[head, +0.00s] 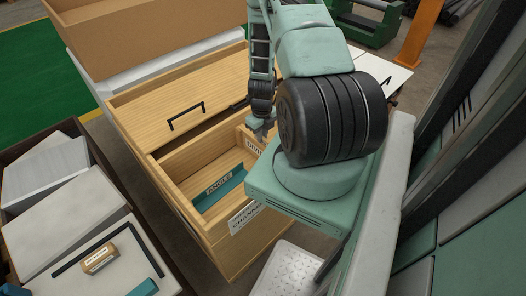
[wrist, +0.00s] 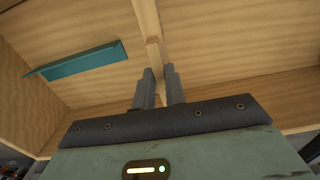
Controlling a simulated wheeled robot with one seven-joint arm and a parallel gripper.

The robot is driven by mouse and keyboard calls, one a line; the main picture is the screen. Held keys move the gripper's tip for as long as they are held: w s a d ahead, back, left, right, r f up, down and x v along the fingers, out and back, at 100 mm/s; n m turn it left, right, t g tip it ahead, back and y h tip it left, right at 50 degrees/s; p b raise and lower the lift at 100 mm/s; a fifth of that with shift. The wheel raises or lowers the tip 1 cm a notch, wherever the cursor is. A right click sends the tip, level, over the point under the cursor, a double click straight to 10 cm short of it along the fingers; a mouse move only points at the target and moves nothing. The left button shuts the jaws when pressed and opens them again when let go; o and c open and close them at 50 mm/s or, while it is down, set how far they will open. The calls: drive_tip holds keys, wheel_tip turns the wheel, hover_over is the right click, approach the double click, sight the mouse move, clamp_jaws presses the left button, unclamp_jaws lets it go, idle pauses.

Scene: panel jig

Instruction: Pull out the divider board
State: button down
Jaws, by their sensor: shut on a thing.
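The divider board (wrist: 147,18) is a thin pale wooden board standing between two compartments of the wooden box. In the wrist view its upper edge runs down between my fingers. My gripper (wrist: 160,90) is shut on it, one dark finger on each side. In the head view my gripper (head: 263,130) is at the right part of the box, beside a partly hidden white label (head: 255,146). My arm hides much of the board there. The wooden box (head: 188,162) has a label reading ANGLE and another on its front reading CHANNEL.
A teal angle piece (head: 220,190) lies in the near compartment; it also shows in the wrist view (wrist: 85,62). A wooden lid with a black handle (head: 186,116) lies behind the compartments. A dark crate with grey blocks (head: 50,165) stands at left, with a cardboard box (head: 150,45) behind.

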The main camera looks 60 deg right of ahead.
drive_tip(key=shift+r+p, duration=0.45)
drive_tip(key=shift+r, duration=0.25)
wheel_tip(320, 180, up, 11)
drive_tip(key=p, duration=0.8)
drive_tip(key=shift+f, duration=0.15)
idle(1.2)
